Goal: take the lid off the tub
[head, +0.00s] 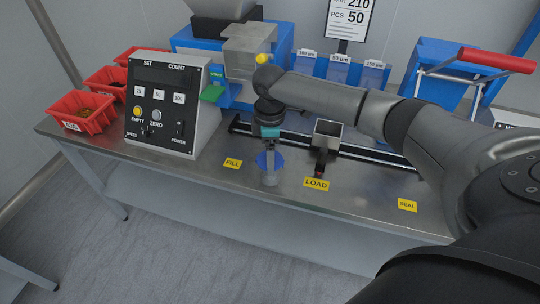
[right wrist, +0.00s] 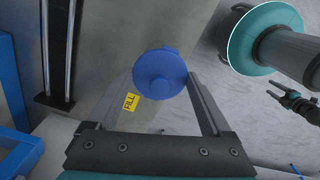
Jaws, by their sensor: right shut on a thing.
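The blue round lid (head: 262,161) with its central knob is at the front of the steel bench, next to the FILL label. It also shows in the right wrist view (right wrist: 158,66). My right gripper (head: 270,150) points down at it. In the right wrist view its fingers (right wrist: 163,85) stand apart on either side of the lid's knob side, shut on the lid. A small grey body (head: 270,180) shows below the lid in the head view; I cannot tell whether it is the tub or a fingertip. My left gripper (right wrist: 275,92) shows small and empty in the right wrist view, its fingers apart.
A control box (head: 160,103) and red bins (head: 83,112) stand at the left. Yellow FILL (head: 232,163), LOAD (head: 316,184) and SEAL (head: 407,205) labels mark the bench. A rail with a small carriage (head: 327,140) runs behind. A red-handled press (head: 497,60) stands at the right.

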